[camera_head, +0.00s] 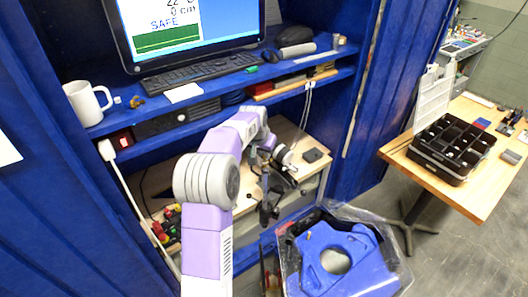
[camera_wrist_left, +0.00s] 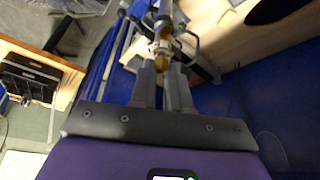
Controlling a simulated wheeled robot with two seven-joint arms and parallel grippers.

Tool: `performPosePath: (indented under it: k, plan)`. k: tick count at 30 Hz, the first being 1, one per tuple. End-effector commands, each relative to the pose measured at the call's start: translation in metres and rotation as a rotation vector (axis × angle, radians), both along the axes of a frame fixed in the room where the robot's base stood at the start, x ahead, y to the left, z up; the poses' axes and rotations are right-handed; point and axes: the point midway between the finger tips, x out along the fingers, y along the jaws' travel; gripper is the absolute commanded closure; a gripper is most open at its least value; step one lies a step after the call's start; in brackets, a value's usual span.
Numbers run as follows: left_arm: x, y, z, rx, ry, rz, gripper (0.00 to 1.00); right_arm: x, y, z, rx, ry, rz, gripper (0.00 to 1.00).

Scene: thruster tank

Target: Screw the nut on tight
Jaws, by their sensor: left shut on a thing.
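My left gripper (camera_wrist_left: 162,72) is shut on a small brass-coloured piece, which looks like the nut (camera_wrist_left: 162,58), in the left wrist view. The nut sits between the two grey fingertips, in line with a grey and brass fitting (camera_wrist_left: 165,22) just beyond it. How far the nut is threaded cannot be seen. In the head view my left gripper (camera_head: 270,190) is small and dark, in front of the wooden bench, and the nut cannot be made out there. My right gripper is in neither view.
A clear-walled tank with a blue top plate (camera_head: 365,270) stands at the lower right of the gripper. The wooden bench (camera_head: 305,143) lies behind it, under a blue shelf with a keyboard (camera_head: 200,72) and mug (camera_head: 86,103). A black organiser case (camera_head: 455,147) sits on the right table.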

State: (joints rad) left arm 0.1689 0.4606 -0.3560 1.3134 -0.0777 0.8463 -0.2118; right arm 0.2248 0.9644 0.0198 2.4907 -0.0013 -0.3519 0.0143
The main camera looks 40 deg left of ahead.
Motion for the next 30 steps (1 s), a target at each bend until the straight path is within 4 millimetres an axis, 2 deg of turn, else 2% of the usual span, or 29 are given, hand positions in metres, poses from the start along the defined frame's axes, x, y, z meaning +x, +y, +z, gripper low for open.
performPosePath:
  k: [7,8,12,14,30]
  plan:
    - [0.0,0.0,-0.0004,0.0,0.0,0.0,1.0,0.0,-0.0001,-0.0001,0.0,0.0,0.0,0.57]
    - [0.0001,0.0,-0.0004,0.0,0.0,0.0,0.82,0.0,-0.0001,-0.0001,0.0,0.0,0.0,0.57]
    - [0.0,0.0001,-0.0003,0.0,0.0,0.0,0.61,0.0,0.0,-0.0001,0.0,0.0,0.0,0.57]
    - [0.0,0.0001,-0.0003,0.0,0.0,0.0,0.54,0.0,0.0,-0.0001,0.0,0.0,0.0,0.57]
    - [-0.0001,0.0001,-0.0004,0.0,0.0,0.0,0.53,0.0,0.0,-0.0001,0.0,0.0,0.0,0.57]
